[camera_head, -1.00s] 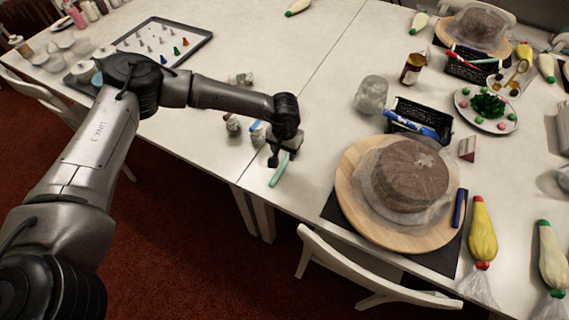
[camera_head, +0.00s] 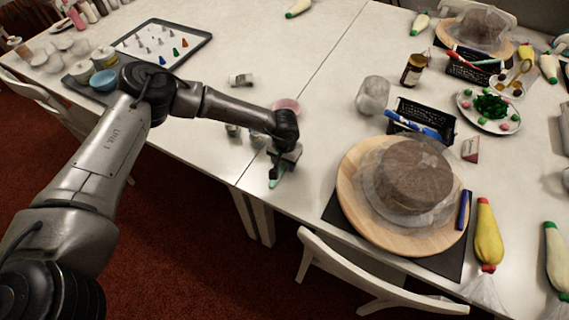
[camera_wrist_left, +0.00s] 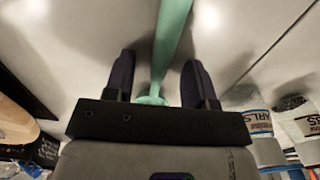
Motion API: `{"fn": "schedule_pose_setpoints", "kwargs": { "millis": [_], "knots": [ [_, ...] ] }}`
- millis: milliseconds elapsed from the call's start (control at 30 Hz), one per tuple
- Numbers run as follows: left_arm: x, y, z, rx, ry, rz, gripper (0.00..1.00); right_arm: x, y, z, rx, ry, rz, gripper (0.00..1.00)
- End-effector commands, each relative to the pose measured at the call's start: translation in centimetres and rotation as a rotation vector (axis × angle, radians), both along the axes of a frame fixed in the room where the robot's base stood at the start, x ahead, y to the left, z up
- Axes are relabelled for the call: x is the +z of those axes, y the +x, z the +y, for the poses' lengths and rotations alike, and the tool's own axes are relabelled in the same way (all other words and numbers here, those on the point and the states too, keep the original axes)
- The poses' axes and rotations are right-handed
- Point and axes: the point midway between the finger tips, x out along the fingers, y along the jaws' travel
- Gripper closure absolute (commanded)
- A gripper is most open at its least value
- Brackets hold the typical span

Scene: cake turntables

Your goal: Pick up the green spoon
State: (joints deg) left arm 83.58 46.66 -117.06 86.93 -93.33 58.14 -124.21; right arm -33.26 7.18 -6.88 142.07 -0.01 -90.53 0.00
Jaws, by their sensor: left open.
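The green spoon (camera_head: 276,176) lies on the white table near its front edge, partly hidden under my left gripper (camera_head: 282,166) in the head view. In the left wrist view the spoon's pale green handle (camera_wrist_left: 170,40) runs between the two dark fingers of the left gripper (camera_wrist_left: 158,82). The fingers are open, with a gap on each side of the handle. The right gripper is not in view.
A wooden turntable (camera_head: 357,211) with a wrapped brown cake stands to the right. Small jars (camera_head: 241,79) and a pink bowl (camera_head: 287,105) are behind the gripper. A white chair (camera_head: 340,262) stands at the front edge.

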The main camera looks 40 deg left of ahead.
Motion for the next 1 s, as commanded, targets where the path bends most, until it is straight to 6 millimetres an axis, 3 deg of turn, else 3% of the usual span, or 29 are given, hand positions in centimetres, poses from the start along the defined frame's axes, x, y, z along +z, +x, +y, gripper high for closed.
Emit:
{"fn": "schedule_pose_setpoints", "kwargs": {
  "millis": [67, 533, 833, 1000],
  "knots": [
    [0.0, 0.0, 0.0, 0.000, 0.000, 0.000, 0.54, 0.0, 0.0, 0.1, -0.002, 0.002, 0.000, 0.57],
    [0.0, 0.0, 0.0, 0.000, 0.000, 0.001, 0.99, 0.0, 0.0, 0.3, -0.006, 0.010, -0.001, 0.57],
    [0.3, 0.0, 0.0, 0.000, 0.000, 0.000, 1.00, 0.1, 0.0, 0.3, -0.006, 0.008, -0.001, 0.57],
    [2.3, 0.0, 0.0, 0.000, -0.002, -0.001, 1.00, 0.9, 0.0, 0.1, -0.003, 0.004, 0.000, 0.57]
  ]
}}
